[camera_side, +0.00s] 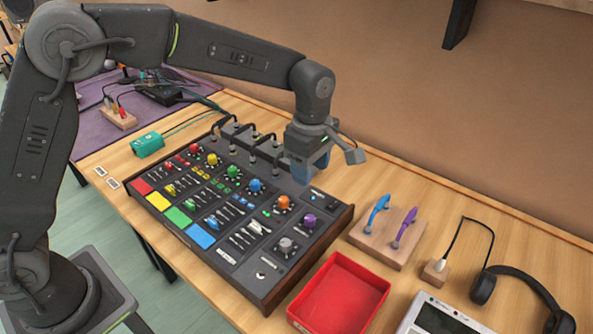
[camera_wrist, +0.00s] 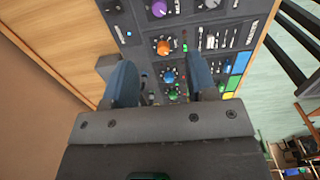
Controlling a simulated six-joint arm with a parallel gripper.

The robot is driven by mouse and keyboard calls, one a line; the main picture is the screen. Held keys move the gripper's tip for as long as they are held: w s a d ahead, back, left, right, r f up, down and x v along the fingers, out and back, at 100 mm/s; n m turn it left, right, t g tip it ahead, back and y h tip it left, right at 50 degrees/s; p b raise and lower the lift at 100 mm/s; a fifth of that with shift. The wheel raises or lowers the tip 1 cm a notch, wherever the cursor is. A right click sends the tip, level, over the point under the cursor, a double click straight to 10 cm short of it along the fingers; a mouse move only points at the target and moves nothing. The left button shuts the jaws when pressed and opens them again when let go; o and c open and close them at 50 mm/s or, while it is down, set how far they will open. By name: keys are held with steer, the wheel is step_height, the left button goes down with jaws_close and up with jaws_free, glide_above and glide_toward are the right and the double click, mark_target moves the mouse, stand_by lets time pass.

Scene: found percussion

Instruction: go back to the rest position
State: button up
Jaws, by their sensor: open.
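My gripper (camera_side: 307,166) hangs over the back edge of the dark mixer panel (camera_side: 262,270), near the right part of its rear row. In the wrist view my gripper (camera_wrist: 163,85) shows two blue-grey fingers standing apart. I see nothing held between them; the panel's knobs show through the gap. An orange knob (camera_wrist: 163,47) and a purple knob (camera_wrist: 160,8) lie beyond the fingertips. The exact height above the panel is hard to tell.
A wooden block (camera_side: 381,243) with blue and purple clips stands right of the panel. A red tray (camera_side: 340,296), headphones (camera_side: 530,283) and a small socket block (camera_side: 435,271) are at the right. Black cables (camera_side: 250,139) arch along the panel's back. A teal box (camera_side: 147,145) sits left.

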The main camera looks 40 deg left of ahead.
steer(key=s+a+r+m+t, duration=0.2)
steer(key=s+a+r+m, duration=0.4)
steer(key=s, duration=0.3)
steer(key=s+a+r+m+t, duration=0.2)
steer(key=s+a+r+m, duration=0.4)
steer(key=s, duration=0.2)
steer(key=s+a+f+m+t, duration=0.1)
steer(key=s+a+f+m, duration=0.1)
steer(key=s+m, duration=0.4)
steer(key=shift+s+t, duration=0.3)
steer(key=shift+s, duration=0.7)
steer(key=shift+a, duration=0.1)
